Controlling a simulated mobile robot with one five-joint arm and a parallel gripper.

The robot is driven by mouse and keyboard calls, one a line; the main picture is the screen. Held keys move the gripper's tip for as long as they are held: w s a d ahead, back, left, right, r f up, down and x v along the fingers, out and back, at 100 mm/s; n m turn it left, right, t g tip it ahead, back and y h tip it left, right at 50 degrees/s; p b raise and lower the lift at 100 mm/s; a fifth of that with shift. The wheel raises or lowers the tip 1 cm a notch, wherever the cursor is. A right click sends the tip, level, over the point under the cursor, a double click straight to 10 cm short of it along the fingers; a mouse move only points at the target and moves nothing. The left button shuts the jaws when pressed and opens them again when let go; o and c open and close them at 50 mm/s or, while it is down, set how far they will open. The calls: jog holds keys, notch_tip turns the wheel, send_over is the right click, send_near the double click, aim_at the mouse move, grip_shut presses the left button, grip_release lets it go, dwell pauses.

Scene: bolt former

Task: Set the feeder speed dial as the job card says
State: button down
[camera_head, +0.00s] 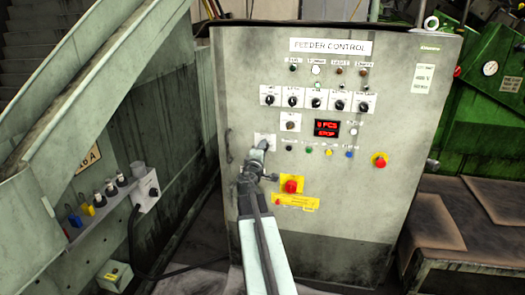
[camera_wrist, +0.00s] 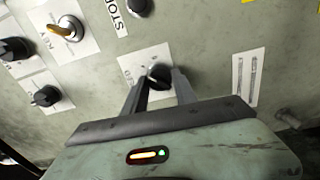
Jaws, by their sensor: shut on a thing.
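The feeder control panel (camera_head: 340,190) is a grey cabinet with a "FEEDER CONTROL" sign. A dark dial knob (camera_wrist: 158,73) on a white scale plate sits between my gripper's fingers in the wrist view. My gripper (camera_wrist: 157,78) is shut on this knob, one finger on each side. In the head view my gripper (camera_head: 264,146) reaches the white plate at the panel's left, below a row of several dials (camera_head: 316,103). The knob's pointer and the scale marks are too small and covered to read. White papers (camera_head: 424,78) hang at the panel's upper right, their text unreadable.
A key switch (camera_wrist: 68,28) shows in the wrist view. A handle (camera_head: 228,146) is at the panel's left edge.

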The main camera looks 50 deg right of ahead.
jog(key=shift+s+m, duration=0.1)
jog(key=shift+m, duration=4)
jog(key=c, duration=1)
grip_release()
